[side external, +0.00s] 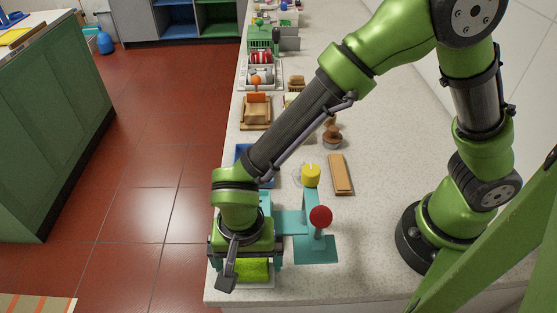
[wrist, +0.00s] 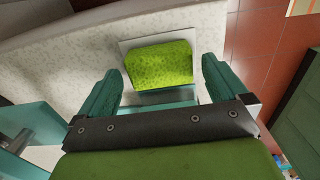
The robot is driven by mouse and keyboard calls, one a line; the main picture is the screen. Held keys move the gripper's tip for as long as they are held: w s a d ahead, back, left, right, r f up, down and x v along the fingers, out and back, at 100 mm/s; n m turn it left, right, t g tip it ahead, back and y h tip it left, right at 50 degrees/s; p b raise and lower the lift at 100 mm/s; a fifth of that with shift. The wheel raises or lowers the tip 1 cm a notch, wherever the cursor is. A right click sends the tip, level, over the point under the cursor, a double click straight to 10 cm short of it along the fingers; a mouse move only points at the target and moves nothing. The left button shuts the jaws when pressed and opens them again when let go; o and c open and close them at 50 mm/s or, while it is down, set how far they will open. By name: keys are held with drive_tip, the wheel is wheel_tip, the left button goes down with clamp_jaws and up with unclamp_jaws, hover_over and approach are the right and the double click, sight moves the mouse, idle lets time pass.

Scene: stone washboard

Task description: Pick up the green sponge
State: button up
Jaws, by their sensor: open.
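The green sponge (wrist: 160,65) is bright yellow-green with dark speckles. It lies on a pale flat plate (wrist: 131,43) near the end of the counter. In the wrist view my gripper (wrist: 163,80) is open, with one teal finger on each side of the sponge's near end. The fingers look apart from the sponge, and their height above it is hard to tell. In the side view the sponge (side external: 252,270) shows below my gripper (side external: 246,262), and the gripper hides part of it and of the plate.
A teal stand with a red ball (side external: 320,216) is just right of my gripper. A yellow knob (side external: 311,175), a wooden block (side external: 341,175) and a blue tray (side external: 241,153) are farther back. The counter edge drops to a red tiled floor (side external: 150,210) at left.

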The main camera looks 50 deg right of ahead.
sight(249, 265)
wheel_tip(249, 265, down, 2)
drive_tip(key=shift+c, duration=0.2)
drive_tip(key=c, duration=0.9)
drive_tip(key=shift+r, duration=0.2)
wheel_tip(249, 265, up, 10)
drive_tip(key=shift+f, duration=0.1)
